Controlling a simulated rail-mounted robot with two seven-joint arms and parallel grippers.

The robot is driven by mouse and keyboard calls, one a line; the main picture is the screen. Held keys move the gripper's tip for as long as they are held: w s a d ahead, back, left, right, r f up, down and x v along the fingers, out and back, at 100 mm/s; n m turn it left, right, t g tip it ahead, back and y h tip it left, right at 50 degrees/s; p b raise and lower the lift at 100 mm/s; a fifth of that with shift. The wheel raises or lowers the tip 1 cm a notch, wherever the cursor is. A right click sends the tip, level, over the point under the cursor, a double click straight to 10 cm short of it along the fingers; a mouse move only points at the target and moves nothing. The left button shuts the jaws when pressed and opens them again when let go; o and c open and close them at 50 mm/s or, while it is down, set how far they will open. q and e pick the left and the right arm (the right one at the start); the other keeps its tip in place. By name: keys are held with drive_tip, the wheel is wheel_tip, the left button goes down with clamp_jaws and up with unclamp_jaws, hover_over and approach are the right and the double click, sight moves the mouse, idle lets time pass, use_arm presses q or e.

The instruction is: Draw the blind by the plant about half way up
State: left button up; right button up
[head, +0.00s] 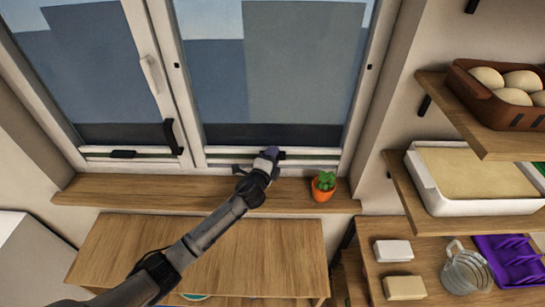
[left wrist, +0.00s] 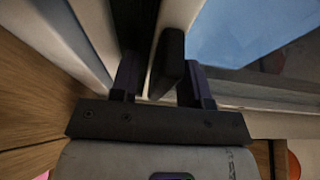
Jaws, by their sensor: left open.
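The plant (head: 323,182) is a small green plant in an orange pot on the wooden sill, at the right end. The blind by it shows as a pale rail (head: 315,157) low across the right window pane, with a short dark handle (head: 281,155) on it. My left gripper (head: 267,157) is at this handle, left of the plant, and hides part of it. In the left wrist view, a dark bar (left wrist: 168,62), seemingly the handle, stands between the open fingers (left wrist: 160,82). I cannot tell whether they touch it. My right gripper is not in view.
The left pane has a similar rail with a dark handle (head: 123,154). The wooden sill (head: 150,189) runs below. Shelves at right hold a bread basket (head: 500,107) and a white tray (head: 480,205).

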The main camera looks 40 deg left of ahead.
use_arm(q)
clamp_jaws()
idle(0.4)
